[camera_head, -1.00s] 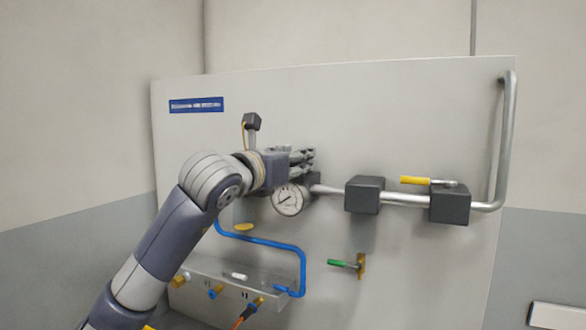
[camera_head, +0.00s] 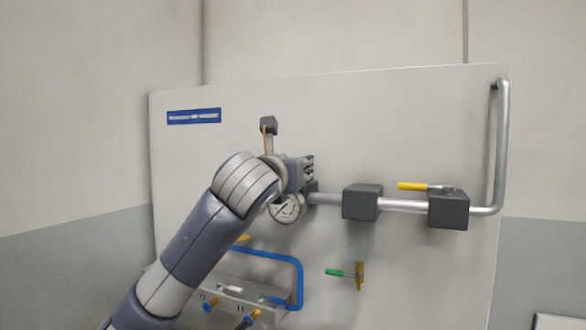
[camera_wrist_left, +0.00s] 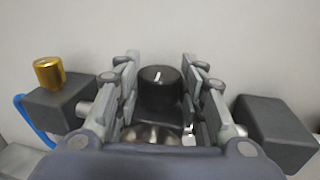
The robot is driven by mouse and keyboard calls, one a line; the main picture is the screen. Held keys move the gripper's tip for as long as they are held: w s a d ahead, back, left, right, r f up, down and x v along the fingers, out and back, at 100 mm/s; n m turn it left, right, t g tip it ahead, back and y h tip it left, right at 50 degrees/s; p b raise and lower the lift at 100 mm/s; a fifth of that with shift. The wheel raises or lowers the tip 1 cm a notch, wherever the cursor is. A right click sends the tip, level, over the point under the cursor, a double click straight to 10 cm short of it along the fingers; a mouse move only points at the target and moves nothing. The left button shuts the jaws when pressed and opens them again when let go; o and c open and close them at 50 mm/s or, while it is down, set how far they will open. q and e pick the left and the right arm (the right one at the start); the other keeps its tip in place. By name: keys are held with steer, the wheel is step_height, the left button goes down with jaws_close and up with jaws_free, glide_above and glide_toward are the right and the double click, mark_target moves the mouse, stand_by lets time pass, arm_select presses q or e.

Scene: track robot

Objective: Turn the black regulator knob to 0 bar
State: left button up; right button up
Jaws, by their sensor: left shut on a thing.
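The black regulator knob (camera_wrist_left: 160,85) has a white mark on its top that points almost straight up in the wrist view. My left gripper (camera_wrist_left: 161,76) is shut on the knob, with one finger pair on each side of it. In the head view my left gripper (camera_head: 309,166) is at the pipe just above the round pressure gauge (camera_head: 287,209), and it hides the knob there. The gauge has a white face and a dark needle; its reading is too small to tell. My right gripper is not in view.
Right of the gauge, a grey pipe (camera_head: 400,206) runs through dark blocks, with a yellow lever (camera_head: 412,186) on the right one. A green-handled valve (camera_head: 337,272) and a blue hose (camera_head: 284,257) are below. A brass cylinder (camera_wrist_left: 48,72) stands on a dark block at left.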

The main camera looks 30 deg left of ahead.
arm_select(q)
steer(key=o, duration=1.1)
steer(key=v, duration=1.2)
